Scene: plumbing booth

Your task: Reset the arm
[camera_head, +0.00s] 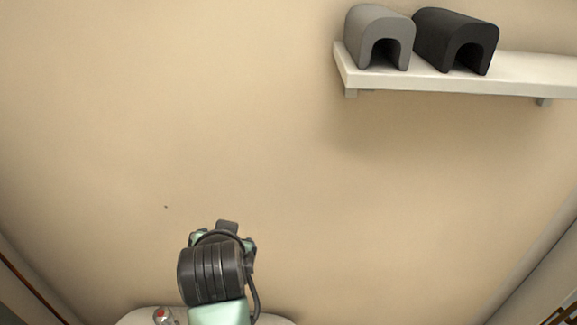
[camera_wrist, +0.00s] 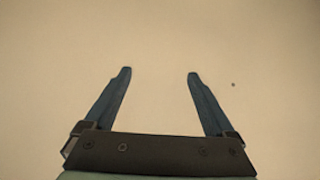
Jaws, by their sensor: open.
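My gripper (camera_wrist: 158,74) shows in the wrist view with its two dark blue fingers spread wide apart. Nothing is between them. The fingers point toward a plain beige wall surface. In the head view my arm rises from the bottom edge, left of the middle, in front of the beige wall (camera_head: 250,150). The arm hides its own fingers there.
A white shelf (camera_head: 450,83) is on the wall at the upper right. It holds a grey arch-shaped block (camera_head: 375,25) and a black arch-shaped block (camera_head: 450,30). A white rounded surface (camera_head: 140,317) shows at the bottom behind my arm. The wall's middle is clear.

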